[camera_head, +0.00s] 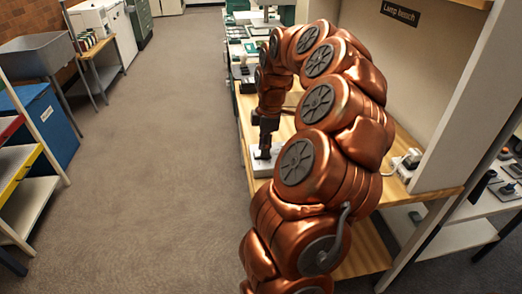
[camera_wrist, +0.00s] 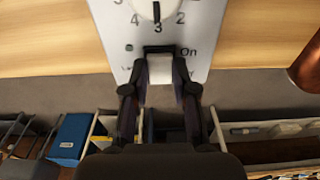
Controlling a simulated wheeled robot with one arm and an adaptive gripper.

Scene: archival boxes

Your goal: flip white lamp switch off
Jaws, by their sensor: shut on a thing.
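A white control box (camera_wrist: 205,22) fills the top of the wrist view, with a numbered dial (camera_wrist: 152,8) and the word "On". The white lamp switch (camera_wrist: 160,70) projects from a dark slot beside that word. My gripper (camera_wrist: 162,62) has its two dark fingertips on either side of the switch, shut on it. In the head view the white box (camera_head: 256,167) lies on the wooden bench near its left edge. My gripper (camera_head: 266,150) points down onto it there. The switch itself is hidden or too small to make out in that view.
The wooden bench (camera_head: 362,252) carries a "Lamp bench" sign (camera_head: 400,12) above it. A white plug and socket block (camera_head: 408,165) sits at its right end. My arm covers much of the bench. Open carpet (camera_head: 150,150) lies left, with a blue bin (camera_head: 45,125) beyond.

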